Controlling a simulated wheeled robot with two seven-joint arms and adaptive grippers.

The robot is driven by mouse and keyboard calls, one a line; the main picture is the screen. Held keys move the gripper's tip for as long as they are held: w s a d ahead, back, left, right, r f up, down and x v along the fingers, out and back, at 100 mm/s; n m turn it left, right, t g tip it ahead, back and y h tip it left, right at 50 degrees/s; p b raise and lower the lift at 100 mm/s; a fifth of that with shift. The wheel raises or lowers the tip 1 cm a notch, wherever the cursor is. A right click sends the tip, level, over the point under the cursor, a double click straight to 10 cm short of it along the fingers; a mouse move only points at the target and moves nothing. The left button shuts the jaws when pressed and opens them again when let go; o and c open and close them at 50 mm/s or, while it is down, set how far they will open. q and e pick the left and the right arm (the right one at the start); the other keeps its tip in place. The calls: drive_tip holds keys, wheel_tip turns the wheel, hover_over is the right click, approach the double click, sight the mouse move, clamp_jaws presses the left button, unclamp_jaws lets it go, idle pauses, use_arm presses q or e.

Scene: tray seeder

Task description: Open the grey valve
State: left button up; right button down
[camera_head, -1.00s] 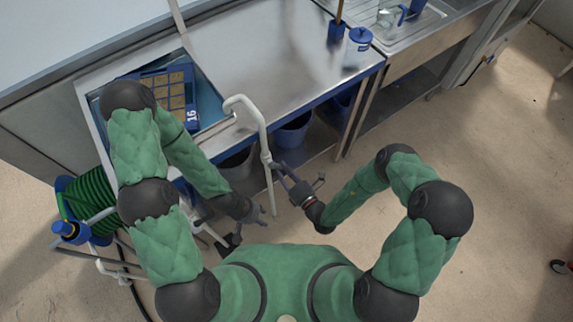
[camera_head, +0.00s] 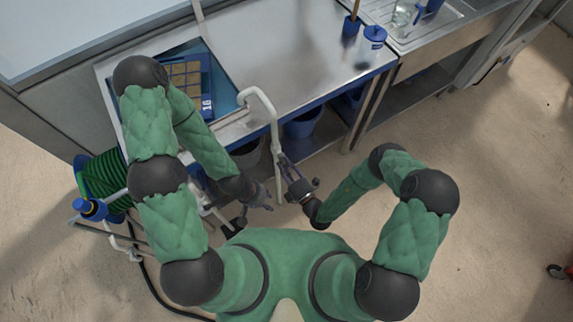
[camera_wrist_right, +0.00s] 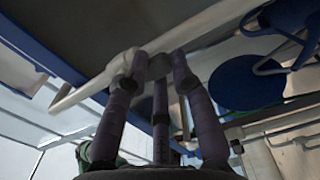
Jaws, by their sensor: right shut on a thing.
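A white pipe (camera_head: 274,122) rises beside the bench, bends over at its top and reaches toward the tray basin. The grey valve (camera_wrist_right: 158,68) seems to sit on this pipe, mostly hidden between my right fingers. My right gripper (camera_head: 284,160) is at the pipe just off the bench's front edge. In the right wrist view, its dark fingers (camera_wrist_right: 157,64) converge and are shut on the small grey part by the pipe (camera_wrist_right: 90,90). My left gripper (camera_head: 265,198) is empty, lower and left of the pipe, with its fingers apart.
A blue basin holds a tray with brown cells (camera_head: 185,75) at the bench's left. A green hose reel (camera_head: 103,178) stands at far left. Blue bins (camera_head: 302,125) sit under the bench. A blue-lidded jar (camera_head: 375,38) stands near the sink.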

idle(0.4)
drive_tip(key=c, duration=1.1)
unclamp_jaws()
drive_tip(key=shift+o, duration=0.2)
drive_tip(key=v, duration=1.2)
